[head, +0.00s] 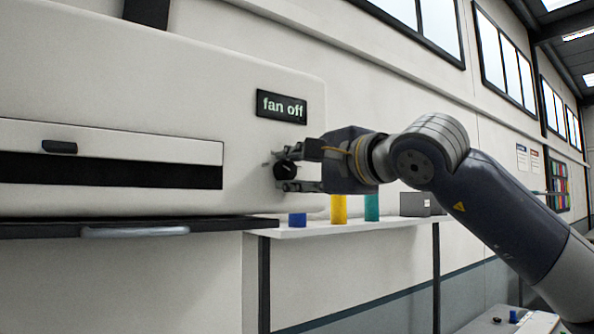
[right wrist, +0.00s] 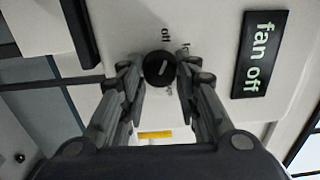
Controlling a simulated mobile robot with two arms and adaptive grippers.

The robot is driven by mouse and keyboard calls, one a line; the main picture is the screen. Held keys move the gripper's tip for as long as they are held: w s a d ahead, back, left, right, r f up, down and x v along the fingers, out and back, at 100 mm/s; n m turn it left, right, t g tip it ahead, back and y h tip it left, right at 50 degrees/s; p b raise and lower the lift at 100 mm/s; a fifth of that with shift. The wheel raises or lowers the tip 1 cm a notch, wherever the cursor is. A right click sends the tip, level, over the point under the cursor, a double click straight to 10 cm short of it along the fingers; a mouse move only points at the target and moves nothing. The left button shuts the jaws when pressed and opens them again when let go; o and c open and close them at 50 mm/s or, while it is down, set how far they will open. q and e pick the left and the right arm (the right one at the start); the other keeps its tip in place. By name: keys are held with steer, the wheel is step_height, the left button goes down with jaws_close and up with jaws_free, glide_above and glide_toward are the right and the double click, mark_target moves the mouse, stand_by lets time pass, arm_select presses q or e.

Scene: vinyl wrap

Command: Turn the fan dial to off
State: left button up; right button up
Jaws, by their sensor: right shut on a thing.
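The fan dial (head: 287,170) is a small round black knob on the front of the white machine (head: 240,150). It also shows in the right wrist view (right wrist: 159,69), with a light pointer mark and small "off" lettering beside it. My right gripper (head: 290,171) is at the dial with one finger above and one below, shut on it. In the right wrist view its fingers (right wrist: 160,85) flank the dial. A black display (head: 281,106) above the dial reads "fan off". My left gripper is not in view.
A dark slot with a handled panel (head: 110,140) is left of the dial. A dark ledge (head: 130,226) juts out below. A white shelf (head: 350,226) holds blue, yellow and teal rolls and a grey box (head: 415,204) below my right arm.

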steer(key=shift+n, duration=1.1)
steer(key=o, duration=1.1)
steer(key=v, duration=1.2)
steer(key=shift+a, duration=0.1)
